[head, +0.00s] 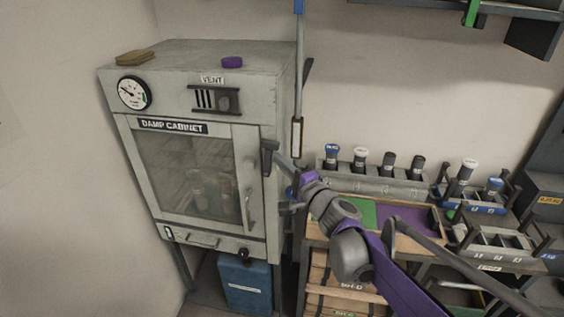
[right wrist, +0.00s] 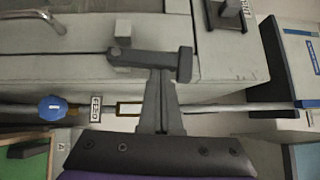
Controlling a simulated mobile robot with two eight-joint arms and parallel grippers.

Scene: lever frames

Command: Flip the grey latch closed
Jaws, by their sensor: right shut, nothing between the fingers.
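The grey latch (head: 267,160) is a dark lever at the right edge of the damp cabinet's (head: 255,95) front. In the right wrist view the latch (right wrist: 150,57) runs across the picture from a rounded end to a crossbar, with a light grey block (right wrist: 122,29) beside the rounded end. The lever points up the cabinet, its crossbar at the top. My right gripper (head: 281,159) is shut and empty, with its fingertips (right wrist: 161,76) at the lever near the crossbar. I cannot tell whether they touch. My left gripper is out of view.
The cabinet door (head: 237,150) looks shut. A thin vertical pipe (head: 299,75) and a blue FEED knob (right wrist: 52,108) are close beside my right gripper. A workbench with a bottle rack (head: 375,182) stands to the right. A blue bin (head: 244,282) is below.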

